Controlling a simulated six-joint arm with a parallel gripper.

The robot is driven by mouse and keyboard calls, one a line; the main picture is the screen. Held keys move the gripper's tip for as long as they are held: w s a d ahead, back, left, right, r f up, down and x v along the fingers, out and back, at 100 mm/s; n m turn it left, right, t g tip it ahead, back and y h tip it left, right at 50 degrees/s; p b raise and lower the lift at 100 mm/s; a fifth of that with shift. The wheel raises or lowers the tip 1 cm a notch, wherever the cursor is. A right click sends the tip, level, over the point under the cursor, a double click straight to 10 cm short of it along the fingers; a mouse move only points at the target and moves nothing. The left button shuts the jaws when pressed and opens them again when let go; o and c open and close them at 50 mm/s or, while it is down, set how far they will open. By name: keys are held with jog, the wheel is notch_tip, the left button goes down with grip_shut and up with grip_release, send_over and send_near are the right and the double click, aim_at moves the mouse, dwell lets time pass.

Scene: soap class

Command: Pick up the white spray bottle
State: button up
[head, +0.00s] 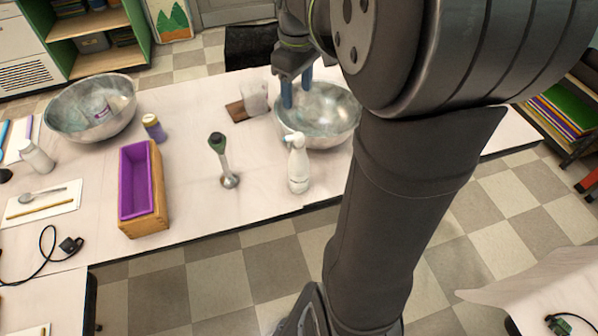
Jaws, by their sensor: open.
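The white spray bottle (298,168) stands upright near the front edge of the table, in front of a large metal bowl (338,124). Its spray head is at the top and it looks clear of my gripper. My gripper (297,92) is open and empty, with its blue fingers pointing down over the left part of the bowl, behind and above the bottle in the picture. My arm covers the right part of the bowl.
A wooden box with purple lining (143,190), a small jar (154,128) and another bowl (92,108) lie farther left. Bare table (259,180) shows between blender and bottle.

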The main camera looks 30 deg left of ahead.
aim_at(299, 135)
notch_tip(299, 135, down, 11)
jog(key=n, duration=0.5)
jog(key=shift+f, duration=0.2)
jog(key=shift+s+d+f, duration=0.1)
jog(key=shift+f, duration=1.25)
jog(key=shift+s+d+f, duration=0.1)
jog(key=shift+f, duration=1.2)
grip_shut()
